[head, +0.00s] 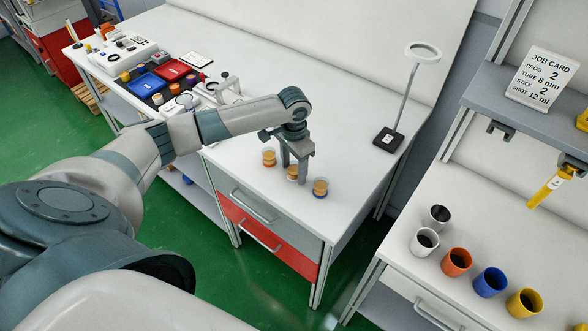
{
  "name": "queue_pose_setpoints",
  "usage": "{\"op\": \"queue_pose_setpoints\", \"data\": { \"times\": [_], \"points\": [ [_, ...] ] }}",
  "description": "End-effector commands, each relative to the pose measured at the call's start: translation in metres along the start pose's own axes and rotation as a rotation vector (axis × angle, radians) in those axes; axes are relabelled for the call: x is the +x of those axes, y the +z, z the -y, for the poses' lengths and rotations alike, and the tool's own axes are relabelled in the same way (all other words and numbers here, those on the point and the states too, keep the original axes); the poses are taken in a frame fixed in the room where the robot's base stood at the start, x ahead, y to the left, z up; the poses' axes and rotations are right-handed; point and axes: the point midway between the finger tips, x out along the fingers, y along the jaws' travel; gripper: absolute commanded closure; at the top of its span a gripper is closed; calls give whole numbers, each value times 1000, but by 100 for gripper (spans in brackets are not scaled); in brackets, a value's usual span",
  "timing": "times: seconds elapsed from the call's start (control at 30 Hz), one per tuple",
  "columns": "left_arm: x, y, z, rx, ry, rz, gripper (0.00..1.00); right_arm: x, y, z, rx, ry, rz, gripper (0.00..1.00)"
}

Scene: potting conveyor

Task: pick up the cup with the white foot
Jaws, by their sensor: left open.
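Three small clear cups with tan contents stand in a row on the white bench. The left cup (269,157) has an orange foot and the right cup (320,187) has a blue foot. The middle cup (292,173) shows no coloured foot and looks pale at its base, so it appears to be the white-footed one. My left gripper (294,168) points down over the middle cup, open, with its fingers at either side of it. The fingers partly hide this cup; I cannot tell whether they touch it. My right gripper is out of view.
The cups stand near the front of the bench (350,150). A ring lamp (388,139) stands behind them to the right. Red (172,70) and blue (146,84) trays lie at the far left. Several larger coloured cups stand on the right bench (450,205).

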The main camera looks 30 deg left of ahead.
Motion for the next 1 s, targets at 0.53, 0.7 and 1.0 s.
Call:
{"op": "queue_pose_setpoints", "data": {
  "times": [0.53,0.7,1.0],
  "points": [
    [0,0,0,0,0,0,89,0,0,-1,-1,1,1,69],
    [0,0,0,0,0,0,89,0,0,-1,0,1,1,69],
    [-9,-1,0,-1,1,-2,89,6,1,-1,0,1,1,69]
  ]
}}
